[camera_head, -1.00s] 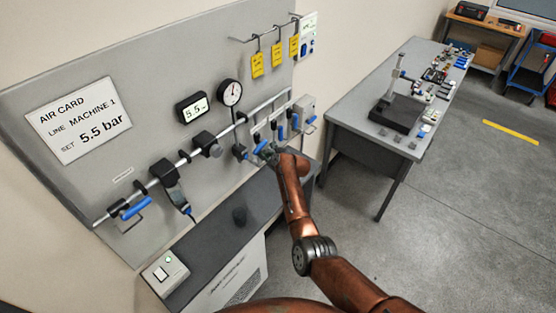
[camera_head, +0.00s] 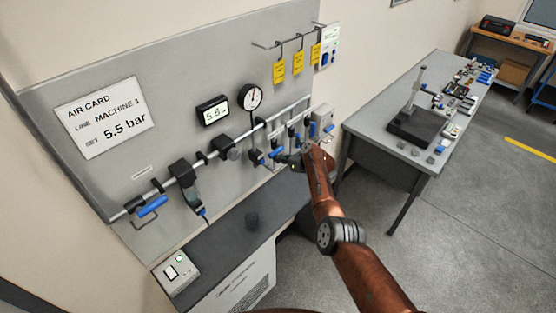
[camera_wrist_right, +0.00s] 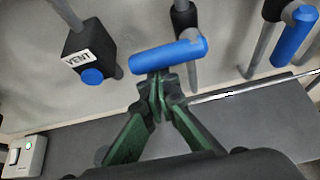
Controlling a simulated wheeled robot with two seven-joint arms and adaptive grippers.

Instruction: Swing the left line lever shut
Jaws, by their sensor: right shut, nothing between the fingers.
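The left line lever (camera_head: 277,153) is a blue-handled lever on the wall panel, just right of the block marked VENT (camera_wrist_right: 88,55). In the right wrist view its blue handle (camera_wrist_right: 168,56) lies nearly crosswise, tilted slightly, in front of its pipe. My right gripper (camera_wrist_right: 160,98) has its green fingers closed together, tips just below the handle; I cannot tell whether they touch it. In the head view my right gripper (camera_head: 292,158) is small at the panel, partly hidden by its own arm. My left gripper is not in view.
Another blue lever (camera_wrist_right: 294,36) hangs steeply along its pipe to the right. A thin metal rod (camera_wrist_right: 250,90) runs right of the fingertips. A dark bench top (camera_head: 225,238) is below the panel. A grey table (camera_head: 362,118) stands at right.

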